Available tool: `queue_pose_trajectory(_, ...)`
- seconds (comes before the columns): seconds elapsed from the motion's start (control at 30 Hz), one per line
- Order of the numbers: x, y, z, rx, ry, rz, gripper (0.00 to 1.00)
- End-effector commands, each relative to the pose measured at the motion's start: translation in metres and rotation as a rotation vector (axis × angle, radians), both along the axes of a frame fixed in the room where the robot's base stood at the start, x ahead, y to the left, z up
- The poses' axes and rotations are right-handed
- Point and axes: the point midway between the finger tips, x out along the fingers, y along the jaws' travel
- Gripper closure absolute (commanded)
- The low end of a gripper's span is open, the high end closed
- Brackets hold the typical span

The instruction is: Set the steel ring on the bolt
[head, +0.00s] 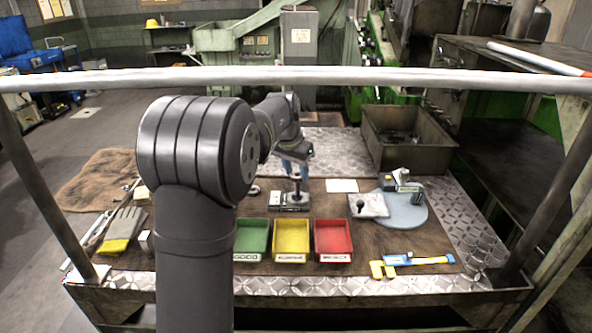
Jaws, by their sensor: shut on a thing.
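My gripper (297,179) points down near the middle of the bench. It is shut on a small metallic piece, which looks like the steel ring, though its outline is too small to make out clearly. Directly below is a grey metal block (289,201), with a thin upright piece at its middle that looks like the bolt. The gripper is above the block; I cannot tell whether the held piece touches the bolt. Part of my own arm hides the bench left of the block.
Green (251,238), yellow (291,240) and red (332,240) trays stand in front of the block. A light plate with a black knob (368,205) and a grey-blue disc (405,213) lie right. A metal bin (408,145) stands behind. A rail (400,80) crosses the view.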

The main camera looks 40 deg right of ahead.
Motion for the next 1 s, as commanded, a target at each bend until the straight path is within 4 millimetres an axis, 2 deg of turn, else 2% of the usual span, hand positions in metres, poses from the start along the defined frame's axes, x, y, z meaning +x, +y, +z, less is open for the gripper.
queue_pose_trajectory(1.0,0.0,-0.0001,-0.0092,0.0,0.0,0.0,0.88)
